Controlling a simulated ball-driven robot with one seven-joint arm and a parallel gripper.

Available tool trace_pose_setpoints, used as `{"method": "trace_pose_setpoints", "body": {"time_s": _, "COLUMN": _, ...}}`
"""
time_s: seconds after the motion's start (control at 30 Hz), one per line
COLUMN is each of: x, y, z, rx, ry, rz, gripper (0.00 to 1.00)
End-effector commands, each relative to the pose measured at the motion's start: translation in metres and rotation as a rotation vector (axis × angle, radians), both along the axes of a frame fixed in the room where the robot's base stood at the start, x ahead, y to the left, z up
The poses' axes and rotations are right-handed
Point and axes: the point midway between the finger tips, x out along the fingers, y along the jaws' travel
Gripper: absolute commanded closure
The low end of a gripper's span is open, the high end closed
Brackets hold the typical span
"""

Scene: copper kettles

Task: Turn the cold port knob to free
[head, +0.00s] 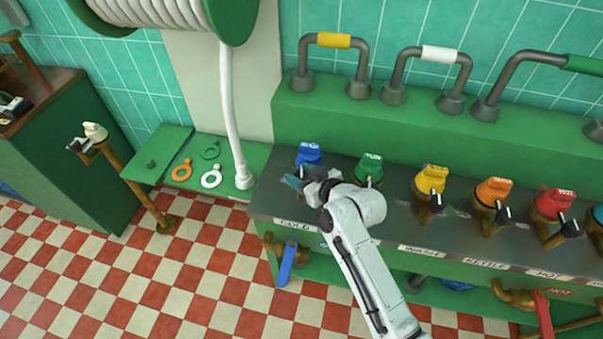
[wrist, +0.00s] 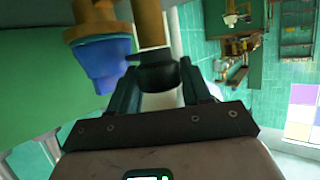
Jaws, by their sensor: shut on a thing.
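The cold port (head: 309,154) has a blue cap and stands at the left end of the row on the grey counter. Its blue cap also shows at the upper left of the wrist view (wrist: 103,68). In the wrist view the black knob (wrist: 156,72), on a brass stem, sits between my two fingers. My gripper (wrist: 158,82) is shut on this knob, beside the blue cap. In the head view my gripper (head: 301,184) is in front of the cold port and hides the knob there. I cannot read the knob's setting.
A green-capped port (head: 369,168) stands close to the right, with yellow (head: 431,180), orange (head: 493,192) and red (head: 553,203) ports beyond. A white hose (head: 229,110) hangs to the left. A blue-handled valve (head: 287,264) is below the counter edge.

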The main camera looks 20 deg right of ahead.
Motion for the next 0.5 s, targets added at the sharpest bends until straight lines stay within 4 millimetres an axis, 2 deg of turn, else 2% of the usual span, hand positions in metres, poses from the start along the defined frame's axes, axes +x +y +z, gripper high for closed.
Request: {"method": "trace_pose_setpoints", "body": {"time_s": 0.5, "x": 0.0016, "y": -0.0014, "z": -0.0063, "rx": -0.004, "ry": -0.006, "rz": 0.396, "gripper": 0.82}}
